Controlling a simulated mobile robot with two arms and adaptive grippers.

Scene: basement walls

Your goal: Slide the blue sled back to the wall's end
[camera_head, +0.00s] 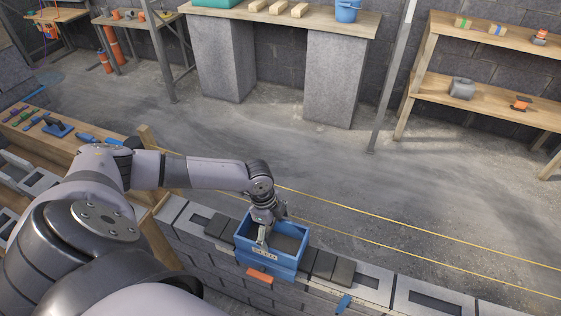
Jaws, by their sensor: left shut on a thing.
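The blue sled (284,263) is an open-topped blue box with a pale label on its near side. It sits on top of the grey block wall (215,262), over the row of blocks. My left arm reaches in from the left. My left gripper (264,236) is over the sled's left part and is shut on the sled; the exact contact is partly hidden by the fingers. Dark grey mortar-like strips (327,266) lie on the wall to the right of the sled, and others show to its left. My right gripper is not in view.
An orange piece (260,276) shows on the wall's near side below the sled, and a blue piece (343,303) is farther right. Yellow string lines (400,245) run behind the wall. A wooden bench (85,150) with tools stands left.

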